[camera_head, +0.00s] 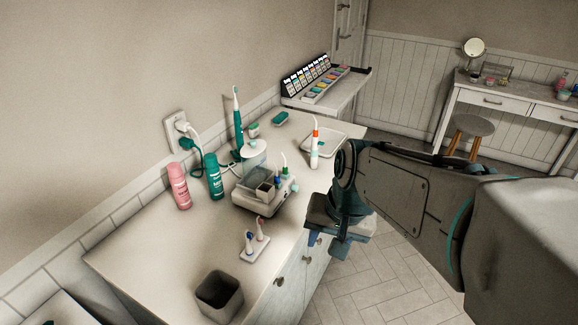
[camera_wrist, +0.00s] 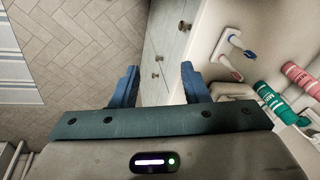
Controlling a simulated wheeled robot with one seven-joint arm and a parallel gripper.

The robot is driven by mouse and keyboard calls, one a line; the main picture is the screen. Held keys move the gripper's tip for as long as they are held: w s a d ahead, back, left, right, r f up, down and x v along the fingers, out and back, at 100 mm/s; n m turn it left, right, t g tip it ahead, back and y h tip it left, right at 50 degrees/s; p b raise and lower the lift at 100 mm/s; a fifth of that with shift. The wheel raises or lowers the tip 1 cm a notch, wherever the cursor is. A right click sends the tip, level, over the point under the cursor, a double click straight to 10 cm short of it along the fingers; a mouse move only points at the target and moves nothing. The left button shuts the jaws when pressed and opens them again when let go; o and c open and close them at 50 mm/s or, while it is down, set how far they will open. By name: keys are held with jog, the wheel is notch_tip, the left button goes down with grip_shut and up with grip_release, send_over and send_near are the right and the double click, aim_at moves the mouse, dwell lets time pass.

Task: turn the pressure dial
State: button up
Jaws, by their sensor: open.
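A white water flosser (camera_head: 258,199) with a clear tank (camera_head: 255,160) stands on the counter in the head view. Several small coloured tips stand at its right side. I cannot clearly make out the pressure dial on its base. My gripper (camera_head: 327,243) is open and empty. It points down beyond the counter's front edge, to the right of the flosser and apart from it. In the wrist view, my two blue fingers (camera_wrist: 160,72) are spread, with the floor and drawer fronts behind them. The flosser is mostly hidden there behind my gripper body.
On the counter (camera_head: 160,255) stand a pink can (camera_head: 179,186), a green can (camera_head: 214,177), a toothbrush-head holder (camera_head: 254,246), a grey cup (camera_head: 219,296), a green electric toothbrush (camera_head: 238,120) and a tray (camera_head: 325,142). The floor (camera_head: 400,265) before the drawers is clear.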

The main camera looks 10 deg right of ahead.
jog(key=w+d+m+y, duration=0.2)
jog(key=w+m+y, duration=0.1)
jog(key=w+m, duration=0.8)
jog(key=m+t+y, duration=0.3)
jog(key=m, duration=0.7)
send_near(297, 188)
jog(key=x, duration=0.8)
jog(key=shift+w+d, duration=0.1)
grip_shut()
